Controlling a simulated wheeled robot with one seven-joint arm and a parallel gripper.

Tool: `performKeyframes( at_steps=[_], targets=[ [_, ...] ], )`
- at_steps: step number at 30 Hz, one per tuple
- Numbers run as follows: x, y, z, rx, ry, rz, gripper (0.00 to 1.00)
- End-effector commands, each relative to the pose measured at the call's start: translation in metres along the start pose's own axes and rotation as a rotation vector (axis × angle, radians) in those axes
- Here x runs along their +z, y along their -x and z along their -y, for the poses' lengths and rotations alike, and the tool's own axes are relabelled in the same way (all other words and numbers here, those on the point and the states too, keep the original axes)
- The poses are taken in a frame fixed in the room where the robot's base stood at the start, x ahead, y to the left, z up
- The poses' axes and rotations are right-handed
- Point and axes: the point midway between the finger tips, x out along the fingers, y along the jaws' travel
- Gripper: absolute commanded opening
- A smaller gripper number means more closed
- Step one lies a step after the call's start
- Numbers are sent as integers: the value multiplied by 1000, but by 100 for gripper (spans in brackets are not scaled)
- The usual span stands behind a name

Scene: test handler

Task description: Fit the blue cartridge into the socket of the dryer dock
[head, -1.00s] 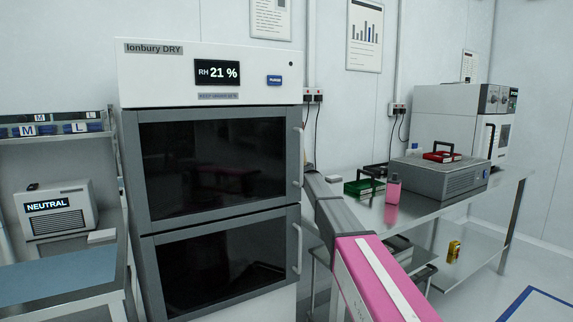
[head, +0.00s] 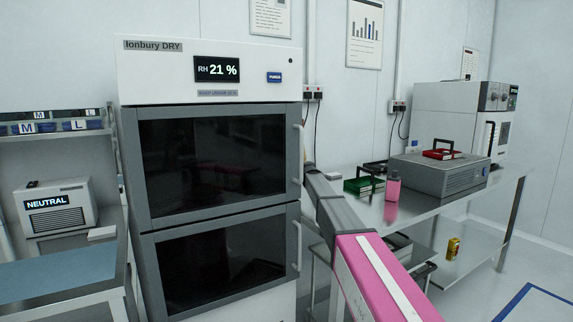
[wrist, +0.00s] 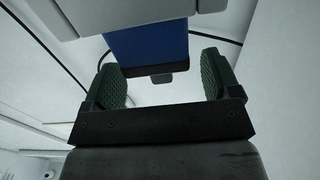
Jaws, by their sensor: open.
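In the wrist view a blue block (wrist: 147,46) with a black end, which looks like the blue cartridge, projects from a pale grey housing (wrist: 78,14). Its other end is hidden by or inside this housing; I cannot tell how deep it sits. My gripper (wrist: 160,63) is open, with a dark green ribbed finger on each side of the block. White gaps show between the block and both fingers. In the head view my arm reaches to the right side of the dryer cabinet (head: 210,99), and the gripper is hidden there. The dock cannot be made out in the head view.
A steel bench (head: 420,208) on the right holds a grey box (head: 437,172), a pink bottle (head: 393,187) and a green tray (head: 364,187). A small yellow item (head: 453,248) is on its lower shelf. A NEUTRAL unit (head: 55,208) stands at left.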

Motion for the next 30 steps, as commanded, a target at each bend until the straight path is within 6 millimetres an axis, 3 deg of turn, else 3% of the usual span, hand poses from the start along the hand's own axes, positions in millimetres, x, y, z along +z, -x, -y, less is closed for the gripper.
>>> performKeyframes(
  at_steps=[9, 15, 30],
  targets=[
    [0, 62, 1, 1, 0, -1, 83],
    [0, 89, 1, 0, 0, -1, 83],
    [0, 92, 0, 0, 0, 0, 83]
  ],
)
